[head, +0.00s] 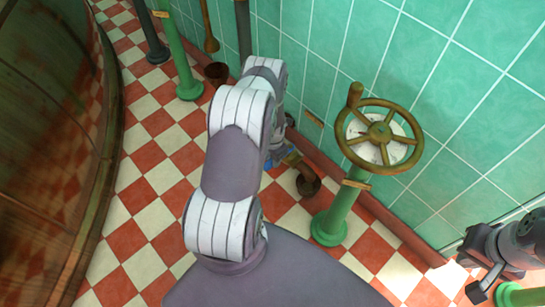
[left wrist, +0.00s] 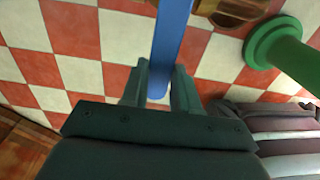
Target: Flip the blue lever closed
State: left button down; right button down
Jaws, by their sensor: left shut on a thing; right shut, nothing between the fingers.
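The blue lever (left wrist: 170,45) runs down from the top edge of the left wrist view as a flat blue bar. My left gripper (left wrist: 158,92) is shut on it, with one dark finger on each side of the bar. In the head view only a small blue part of the lever (head: 282,155) shows beside my left arm, near a brassy pipe fitting low by the wall. My left arm hides most of the lever and the left gripper there. My right gripper (head: 484,287) is shut and empty at the lower right of the head view.
A green post with a brass handwheel (head: 379,135) stands right of my left arm; its green base (left wrist: 275,42) shows in the wrist view. A large copper kettle (head: 45,150) fills the left. Green tiled wall (head: 450,80) lies behind. Checkered floor (head: 150,170) is open between.

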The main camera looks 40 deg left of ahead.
pick_arm(q)
jog(key=c, duration=0.8)
grip_release()
jog(key=shift+d, duration=0.1)
jog(key=shift+c, duration=0.2)
notch_tip(320, 180, up, 13)
jog(key=p, duration=0.6)
jog(key=shift+f, duration=0.2)
